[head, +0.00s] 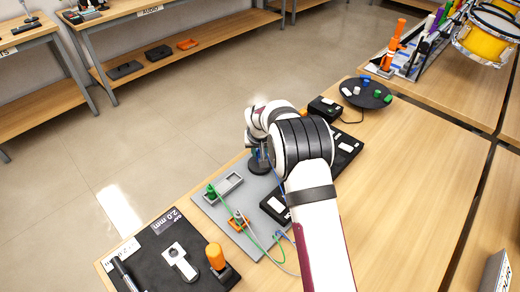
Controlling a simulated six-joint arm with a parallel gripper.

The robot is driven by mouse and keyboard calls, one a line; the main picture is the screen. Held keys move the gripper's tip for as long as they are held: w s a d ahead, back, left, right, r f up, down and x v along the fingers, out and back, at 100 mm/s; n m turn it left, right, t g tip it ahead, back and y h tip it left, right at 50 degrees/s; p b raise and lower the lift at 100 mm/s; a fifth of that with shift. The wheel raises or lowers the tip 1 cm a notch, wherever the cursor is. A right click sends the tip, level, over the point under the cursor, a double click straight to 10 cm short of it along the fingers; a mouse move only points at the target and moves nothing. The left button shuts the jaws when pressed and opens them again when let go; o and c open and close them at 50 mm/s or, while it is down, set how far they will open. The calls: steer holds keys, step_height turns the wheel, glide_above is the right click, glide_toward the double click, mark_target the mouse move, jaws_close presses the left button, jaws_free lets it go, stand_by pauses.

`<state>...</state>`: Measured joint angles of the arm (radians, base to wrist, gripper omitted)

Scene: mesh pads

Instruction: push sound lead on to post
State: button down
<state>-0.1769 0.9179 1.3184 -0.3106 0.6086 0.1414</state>
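A grey board (215,207) lies on the wooden table below my arm. A green plug (211,190) with a green lead (226,206) is at its left, near a grey rectangular frame (231,181). A small orange block (237,224) with a pale upright piece sits at the board's front. My gripper (258,160) is low at the board's far edge, over a dark round base. A bit of blue shows there, with a blue lead (280,181) running beside my arm. The fingers are too small and covered to tell their state. I cannot tell which lead is the sound lead.
A dark mat (160,255) with tools is at front left. A round black tray (368,101) with coloured pieces is farther back. The table right of my arm is clear.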

steer(key=shift+f, duration=0.55)
steer(key=c, duration=0.6)
jaws_free()
steer(key=v, duration=1.6)
steer(key=s+d+r+m+g, duration=0.1)
steer(key=s+d+r+m, duration=0.15)
steer(key=s, duration=0.75)
steer(key=s+d+r+m+g, duration=0.1)
steer(key=s+d+r, duration=0.15)
steer(key=s, duration=0.75)
steer(key=s+f+g, duration=0.1)
steer(key=s, duration=0.5)
steer(key=s+f+m+y, duration=0.1)
steer(key=s, duration=0.5)
steer(key=s+f+m+g, duration=0.1)
steer(key=s, duration=0.5)
steer(key=shift+s+g+y, duration=0.3)
steer(key=shift+y, duration=0.1)
